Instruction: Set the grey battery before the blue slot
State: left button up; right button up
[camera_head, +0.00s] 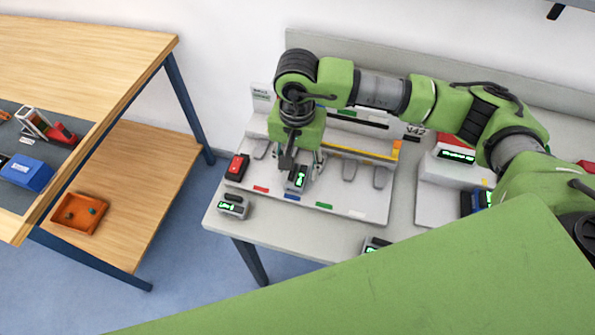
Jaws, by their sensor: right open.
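A grey battery (297,180) with a green-lit display sits on the pale charging rack (375,208), just behind the blue label (291,197) at the rack's front edge. My right gripper (303,164) comes down from above, open, with its fingers at the battery's far end. The gripper partly hides the battery and the slot behind it, so I cannot tell whether they touch. Red (260,189), green (324,206) and white labels mark the neighbouring places. My left gripper is not in view.
A red battery (237,167) sits at the rack's left end. Another grey battery (233,207) lies on the table's front left corner, and a partly hidden one (375,245) lies at the front. A second device (450,197) stands right. A wooden bench (95,55) is left.

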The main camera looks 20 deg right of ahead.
aim_at(297, 175)
notch_tip(297, 175, up, 9)
jog(key=b, duration=0.2)
